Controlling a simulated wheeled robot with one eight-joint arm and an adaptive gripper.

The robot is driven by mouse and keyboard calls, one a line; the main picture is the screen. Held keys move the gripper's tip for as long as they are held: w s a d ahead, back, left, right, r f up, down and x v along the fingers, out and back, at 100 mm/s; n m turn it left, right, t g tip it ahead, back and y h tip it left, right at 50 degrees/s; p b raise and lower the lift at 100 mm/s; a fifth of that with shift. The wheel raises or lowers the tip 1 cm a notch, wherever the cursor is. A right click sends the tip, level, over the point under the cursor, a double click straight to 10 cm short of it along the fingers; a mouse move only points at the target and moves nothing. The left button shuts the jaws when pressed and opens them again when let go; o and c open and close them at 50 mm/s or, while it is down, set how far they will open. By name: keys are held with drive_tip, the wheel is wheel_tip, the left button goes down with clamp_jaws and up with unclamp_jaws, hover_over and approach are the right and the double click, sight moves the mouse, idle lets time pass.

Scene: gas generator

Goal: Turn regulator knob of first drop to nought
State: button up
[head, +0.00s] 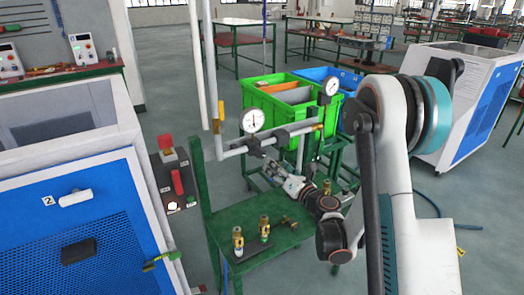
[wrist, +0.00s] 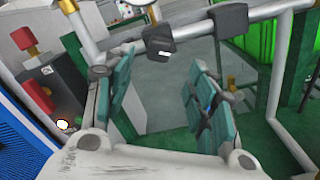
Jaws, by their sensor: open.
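A pipe assembly (head: 240,148) stands over the green cart and carries a left gauge (head: 253,119) and a right gauge (head: 331,86). A small black regulator part (head: 254,144) sits below the left gauge. In the wrist view a black block (wrist: 160,47), which looks like the regulator knob, shows beyond the fingertips, slightly left of centre. Another black block (wrist: 231,18) is to its right on the pipe. My gripper (head: 274,171) is just below the pipe; in the wrist view its teal finger pads (wrist: 163,95) are spread and empty, apart from the knob. The dial readings are too small to tell.
The green cart (head: 232,217) holds several brass fittings (head: 264,228). Green crates (head: 262,100) are behind the pipes. Open floor (head: 460,200) lies at the right.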

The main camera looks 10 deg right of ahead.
sight(263, 154)
drive_tip(key=b+x, duration=0.2)
drive_tip(key=x, duration=0.7)
drive_tip(key=shift+w+a+f+b, duration=0.1)
drive_tip(key=shift+w+f+b, duration=0.1)
drive_tip(key=shift+b, duration=0.15)
drive_tip(key=shift+x, duration=0.85)
drive_tip(key=shift+r, duration=0.15)
drive_tip(key=c, duration=1.1)
